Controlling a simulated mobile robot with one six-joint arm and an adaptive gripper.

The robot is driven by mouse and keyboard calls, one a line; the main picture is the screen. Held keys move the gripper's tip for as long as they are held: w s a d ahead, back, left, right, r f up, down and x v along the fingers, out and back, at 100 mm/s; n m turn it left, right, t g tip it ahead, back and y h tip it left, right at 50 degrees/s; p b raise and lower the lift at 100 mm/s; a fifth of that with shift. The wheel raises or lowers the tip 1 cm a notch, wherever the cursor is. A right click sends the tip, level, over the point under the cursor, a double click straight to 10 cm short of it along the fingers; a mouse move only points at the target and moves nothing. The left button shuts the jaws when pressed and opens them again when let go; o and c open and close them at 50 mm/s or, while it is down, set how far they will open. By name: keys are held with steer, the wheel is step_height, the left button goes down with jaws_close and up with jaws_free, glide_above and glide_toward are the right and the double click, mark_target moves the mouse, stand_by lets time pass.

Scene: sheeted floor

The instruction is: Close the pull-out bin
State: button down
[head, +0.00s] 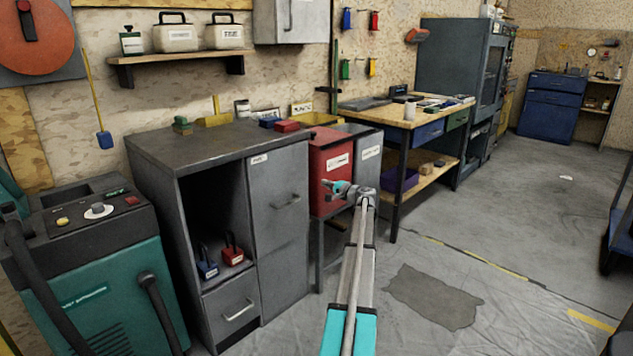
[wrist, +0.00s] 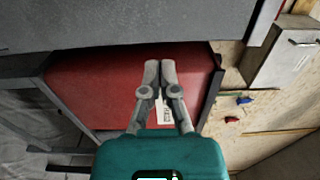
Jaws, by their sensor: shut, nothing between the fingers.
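The red bin (head: 330,160) with a white label stands in a low frame beside the grey cabinet. It appears to stick out forward of the grey bin (head: 370,152) to its right. My gripper (head: 328,190) is in front of the lower part of the red bin, its fingers pointing left in the head view. In the wrist view the red bin (wrist: 100,85) fills the middle, and my closed fingers (wrist: 160,66) lie across it, empty, partly covering the label. I cannot tell whether the fingertips touch the bin.
The grey cabinet (head: 278,200) with an open compartment stands close on the left of the red bin. A workbench (head: 405,115) stands to the right. The floor (head: 510,260) in front and to the right is clear, with a dark flat patch (head: 435,297) on it.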

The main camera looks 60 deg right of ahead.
steer(key=shift+v, duration=1.55)
steer(key=w+a+f+n+g+y, duration=0.2)
steer(key=w+a+n+y, duration=0.1)
steer(key=w+a, duration=0.65)
steer(key=w+a+f+n+g+y, duration=0.1)
steer(key=w+a+f+n+y, duration=0.35)
steer(key=a, duration=0.85)
steer(key=w+a+f+n+g+y, duration=0.1)
steer(key=w+a+f+n+g, duration=0.2)
steer(key=a, duration=0.9)
steer(key=w+a+f+g, duration=0.15)
steer(key=w+a, duration=0.25)
steer(key=a, duration=0.9)
steer(key=s+a+f+n+g+p, duration=0.1)
steer(key=s+a+f+n+g, duration=0.15)
steer(key=a, duration=0.85)
steer(key=s+a+f+n+g, duration=0.2)
steer(key=a+n+g, duration=0.15)
steer(key=a, duration=0.85)
steer(key=s+a+f+n+g+h, duration=0.1)
steer(key=s+a+n+g+h, duration=0.35)
steer(key=s+a, duration=0.9)
step_height(320, 180, up, 38)
steer(key=w+a+p, duration=0.1)
steer(key=p, duration=3.7)
steer(key=shift+w+f+p, duration=0.2)
steer(key=shift+f+p, duration=0.05)
steer(key=shift+p, duration=0.1)
